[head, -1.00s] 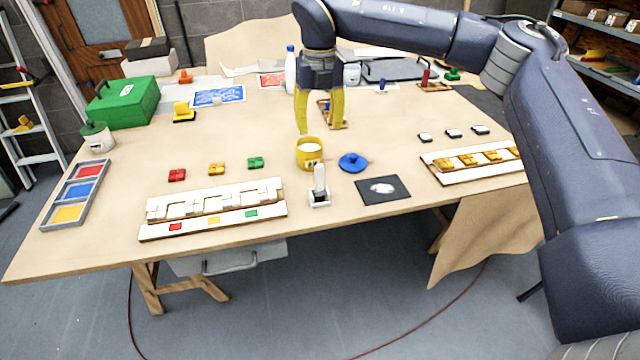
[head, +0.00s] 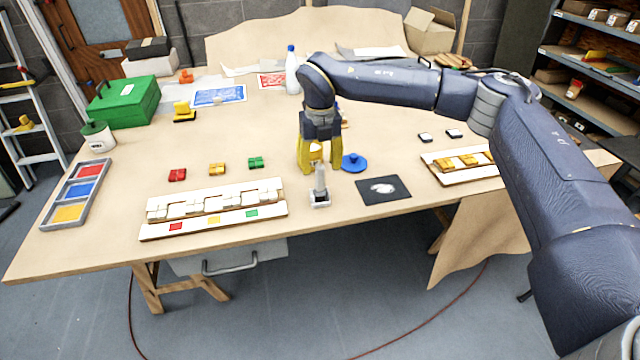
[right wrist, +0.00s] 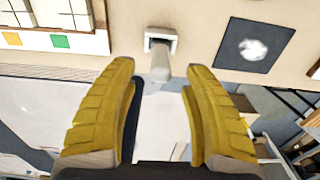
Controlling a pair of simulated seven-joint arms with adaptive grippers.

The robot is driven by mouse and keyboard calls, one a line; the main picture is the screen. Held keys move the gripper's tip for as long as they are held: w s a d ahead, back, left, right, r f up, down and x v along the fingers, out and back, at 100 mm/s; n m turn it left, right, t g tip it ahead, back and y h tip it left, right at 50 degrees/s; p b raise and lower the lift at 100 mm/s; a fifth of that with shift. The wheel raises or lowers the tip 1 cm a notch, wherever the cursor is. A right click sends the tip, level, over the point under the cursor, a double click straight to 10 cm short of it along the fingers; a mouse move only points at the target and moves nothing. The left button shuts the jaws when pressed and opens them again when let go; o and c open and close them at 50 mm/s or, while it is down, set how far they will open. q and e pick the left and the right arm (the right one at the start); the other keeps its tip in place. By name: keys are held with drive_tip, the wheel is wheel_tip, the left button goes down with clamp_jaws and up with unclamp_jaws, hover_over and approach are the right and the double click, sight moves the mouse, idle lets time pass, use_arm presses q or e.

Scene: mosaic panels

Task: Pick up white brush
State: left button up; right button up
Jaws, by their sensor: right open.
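The white brush (head: 320,178) stands upright in a small white holder (head: 320,201) near the table's front edge. In the right wrist view the brush (right wrist: 160,62) shows from above, its end pointing between the fingers. My right gripper (head: 319,170) has yellow fingers, open and spread, just behind and above the brush in the head view. In the right wrist view the gripper (right wrist: 159,72) has free space on both sides of the brush and grips nothing. My left gripper is not in view.
A dark mat (head: 384,190) with a white patch lies right of the holder. A white mosaic panel (head: 213,208) lies left. A blue lid (head: 354,162) sits close to the right finger. The yellow cup is mostly hidden behind the gripper.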

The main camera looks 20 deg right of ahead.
sight(320, 177)
drive_tip(key=shift+w+f, duration=0.1)
drive_tip(key=shift+f, duration=2.5)
clamp_jaws()
